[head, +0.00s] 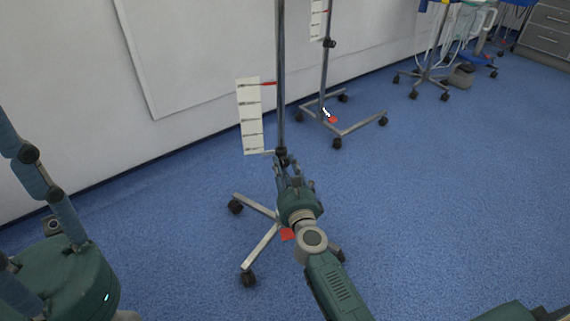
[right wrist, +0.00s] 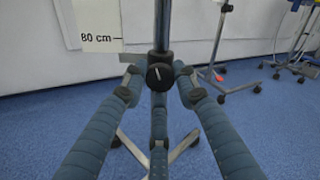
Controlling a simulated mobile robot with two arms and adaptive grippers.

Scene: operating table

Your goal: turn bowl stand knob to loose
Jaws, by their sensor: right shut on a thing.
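The bowl stand (head: 281,80) is a grey vertical pole on a wheeled metal base, with a white scale card (head: 250,115) beside it. Its black knob (right wrist: 160,76) sits on the pole in the middle of the right wrist view, with a short white mark on its face. My right gripper (right wrist: 159,82) is shut around the knob, its fingers at the left, right and below. In the head view the right gripper (head: 284,165) reaches the pole just below the card and hides most of the knob.
A second wheeled stand (head: 325,75) with a red patch at its base stands behind to the right. Another wheeled stand (head: 429,70) and grey drawers (head: 548,35) are farther back. A white wall (head: 200,60) runs behind. The blue floor (head: 450,190) at right is clear.

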